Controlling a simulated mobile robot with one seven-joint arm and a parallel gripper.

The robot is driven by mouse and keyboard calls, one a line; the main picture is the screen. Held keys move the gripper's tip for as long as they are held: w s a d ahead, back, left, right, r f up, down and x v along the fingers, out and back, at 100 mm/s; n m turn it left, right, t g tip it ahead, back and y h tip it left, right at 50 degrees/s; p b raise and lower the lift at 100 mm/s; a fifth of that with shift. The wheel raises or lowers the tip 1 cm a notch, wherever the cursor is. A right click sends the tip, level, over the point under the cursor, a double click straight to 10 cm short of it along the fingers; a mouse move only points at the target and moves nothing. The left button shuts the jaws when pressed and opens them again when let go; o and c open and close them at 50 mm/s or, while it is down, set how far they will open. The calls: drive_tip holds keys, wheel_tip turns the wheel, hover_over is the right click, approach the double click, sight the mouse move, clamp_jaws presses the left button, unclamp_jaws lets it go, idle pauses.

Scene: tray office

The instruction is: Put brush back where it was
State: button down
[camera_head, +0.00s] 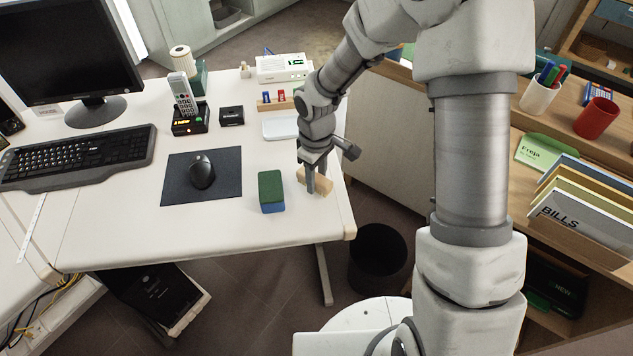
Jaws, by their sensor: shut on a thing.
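The brush seems to be the tan wooden block (322,184) at the right edge of the white desk. My gripper (316,186) points down over it with its fingers closed on it. The fingers hide part of the brush, and its bristles cannot be made out. I cannot tell whether it touches the desk top or is just above it. A green and blue block (271,191) stands on the desk just left of my gripper, apart from it.
A mouse (202,171) lies on a dark mat (175,187). Behind my gripper are a white tray (281,127) and a small wooden rack (274,105). A phone (184,98) stands in its dock. A dark bin (377,257) is on the floor. The desk's front strip is clear.

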drive_tip(key=shift+f, duration=0.5)
drive_tip(key=shift+f, duration=0.2)
drive_tip(key=c, duration=0.5)
unclamp_jaws()
drive_tip(key=shift+r, duration=0.15)
